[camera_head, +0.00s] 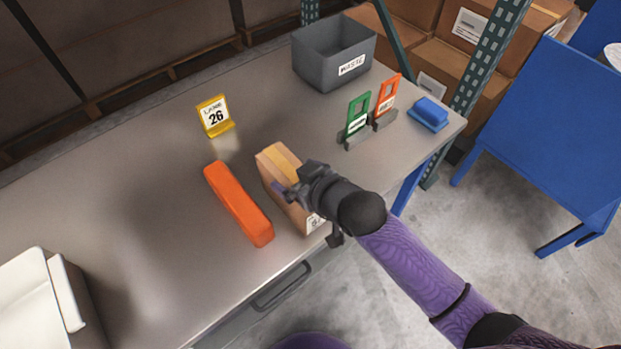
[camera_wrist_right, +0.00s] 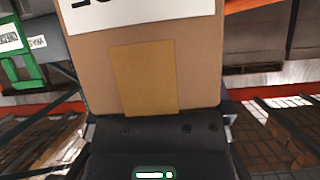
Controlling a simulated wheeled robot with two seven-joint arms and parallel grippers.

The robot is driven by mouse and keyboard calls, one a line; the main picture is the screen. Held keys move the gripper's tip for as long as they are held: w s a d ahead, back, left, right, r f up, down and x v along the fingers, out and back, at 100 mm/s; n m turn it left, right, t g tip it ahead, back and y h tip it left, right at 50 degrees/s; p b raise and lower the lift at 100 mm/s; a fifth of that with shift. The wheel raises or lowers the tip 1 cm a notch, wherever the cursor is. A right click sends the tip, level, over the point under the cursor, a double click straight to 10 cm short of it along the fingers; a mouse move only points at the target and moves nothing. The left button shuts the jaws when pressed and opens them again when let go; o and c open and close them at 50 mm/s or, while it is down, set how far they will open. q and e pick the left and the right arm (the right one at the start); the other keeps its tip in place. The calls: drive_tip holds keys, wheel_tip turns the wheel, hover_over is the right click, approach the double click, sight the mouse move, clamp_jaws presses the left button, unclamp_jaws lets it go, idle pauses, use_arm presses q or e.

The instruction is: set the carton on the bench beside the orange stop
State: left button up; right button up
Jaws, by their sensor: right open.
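The brown carton (camera_head: 275,165) stands on the grey bench (camera_head: 130,200), just right of the long orange stop (camera_head: 238,203), with a narrow gap between them. My right gripper (camera_head: 293,190) is open at the carton, its jaws around the upper part, and hides much of it. In the right wrist view the carton (camera_wrist_right: 145,80) fills the middle, with a white label and a tan patch, between the open fingers. Whether the fingers touch it I cannot tell. My left gripper is not in view.
A yellow lane 26 sign (camera_head: 214,116) stands behind the stop. A grey waste bin (camera_head: 325,60), green (camera_head: 357,117) and orange (camera_head: 387,97) tags in holders and a blue block (camera_head: 430,113) are at the far right. A white object (camera_head: 35,300) is at front left.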

drive_tip(key=p+v, duration=0.4)
drive_tip(key=v, duration=0.7)
drive_tip(key=s+d+f+m+g+h, duration=0.1)
drive_tip(key=s+d+f+h, duration=0.1)
drive_tip(key=d+f, duration=0.35)
drive_tip(key=s+d+f+m+g+h, duration=0.1)
drive_tip(key=s+d+f+h, duration=0.1)
drive_tip(key=f, duration=0.7)
drive_tip(key=s+d+f+m+g+h, duration=0.1)
drive_tip(key=s+d+f+m+h, duration=0.15)
drive_tip(key=f, duration=0.45)
drive_tip(key=s+d+f+g, duration=0.1)
drive_tip(key=s+f+g, duration=0.2)
drive_tip(key=s, duration=0.8)
drive_tip(key=s+d+f+g, duration=0.1)
drive_tip(key=s+f+g, duration=0.2)
drive_tip(key=s+f, duration=0.5)
drive_tip(key=s+h, duration=0.1)
drive_tip(key=s, duration=0.3)
drive_tip(key=shift+s+d, duration=0.2)
drive_tip(key=shift+s, duration=0.05)
drive_tip(key=shift+f, duration=0.1)
